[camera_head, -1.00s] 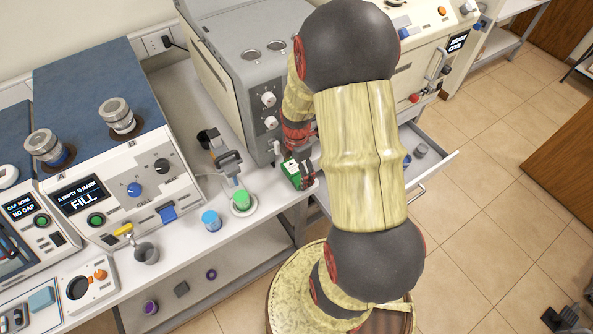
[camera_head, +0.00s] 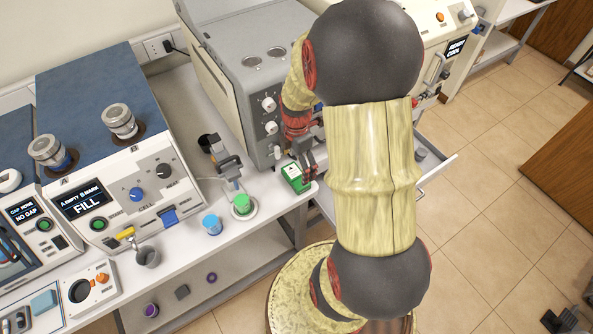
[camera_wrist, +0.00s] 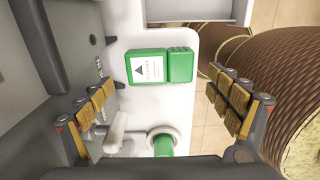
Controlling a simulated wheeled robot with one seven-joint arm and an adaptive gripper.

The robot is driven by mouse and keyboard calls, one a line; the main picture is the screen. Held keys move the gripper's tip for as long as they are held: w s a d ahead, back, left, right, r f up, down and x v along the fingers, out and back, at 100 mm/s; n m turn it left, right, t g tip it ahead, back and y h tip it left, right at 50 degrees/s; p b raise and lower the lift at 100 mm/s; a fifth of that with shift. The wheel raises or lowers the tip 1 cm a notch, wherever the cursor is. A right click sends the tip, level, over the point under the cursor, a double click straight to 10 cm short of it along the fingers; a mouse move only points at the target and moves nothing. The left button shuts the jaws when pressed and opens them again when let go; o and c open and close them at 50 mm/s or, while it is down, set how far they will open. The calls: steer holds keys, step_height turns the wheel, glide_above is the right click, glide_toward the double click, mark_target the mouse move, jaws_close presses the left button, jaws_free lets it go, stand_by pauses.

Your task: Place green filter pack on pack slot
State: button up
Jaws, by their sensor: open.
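The green filter pack (camera_head: 296,177), a green block with a white label, lies at the front right corner of the white bench. In the wrist view the pack (camera_wrist: 160,67) lies flat on the white surface, with its label to the left. My gripper (camera_head: 306,157) is just above and beside the pack. In the wrist view my gripper (camera_wrist: 165,104) has its fingers wide apart, with nothing between the pads; the pack is in the gap beyond them, apart from both. I cannot make out a pack slot.
A grey instrument (camera_head: 255,50) stands close behind the gripper. A green-topped piece (camera_head: 242,204) on a white base and a blue-capped jar (camera_head: 212,224) stand left of the pack. An open drawer (camera_head: 436,160) juts out at the right. The bench's front edge is close to the pack.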

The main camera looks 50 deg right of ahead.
mark_target(297, 175)
step_height(297, 175, up, 6)
steer(key=shift+f+p, duration=0.1)
steer(key=shift+p, duration=0.25)
stand_by(0.4)
steer(key=shift+s, duration=0.1)
